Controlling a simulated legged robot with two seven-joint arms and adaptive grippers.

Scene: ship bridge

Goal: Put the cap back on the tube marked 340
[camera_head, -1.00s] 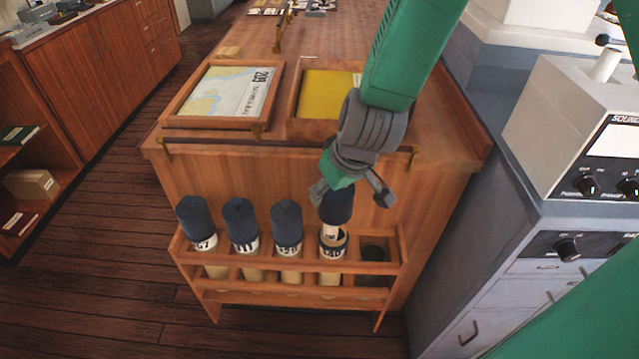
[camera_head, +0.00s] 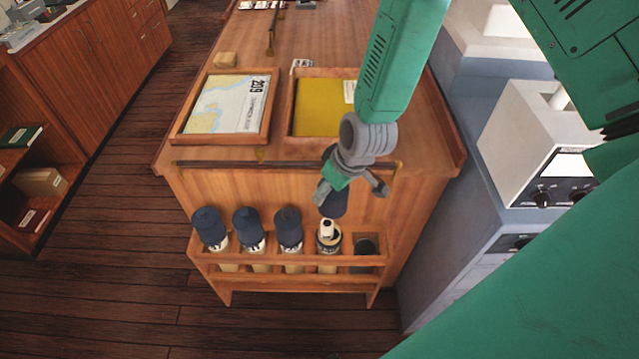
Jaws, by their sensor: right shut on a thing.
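A wooden rack on the end of the chart table holds several tubes in a row. Three of them wear dark blue caps (camera_head: 208,222) (camera_head: 248,223) (camera_head: 288,221). The fourth tube (camera_head: 328,241) is uncapped, with a cream roll (camera_head: 327,228) standing up out of its dark-rimmed mouth. Tube markings are too small to read now. My right gripper (camera_head: 350,190) is shut on a dark blue cap (camera_head: 334,204), held slightly tilted just above the roll. The gripper hides the cap's upper part. Whether cap and roll touch, I cannot tell. My left gripper is not in view.
The rack's (camera_head: 285,278) rightmost slot holds something dark (camera_head: 365,248). On the table lie a framed chart (camera_head: 228,104) and a yellow-filled frame (camera_head: 318,108). A grey console (camera_head: 520,150) stands at right, a wooden shelf (camera_head: 30,185) at left. The floor (camera_head: 130,230) between is clear.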

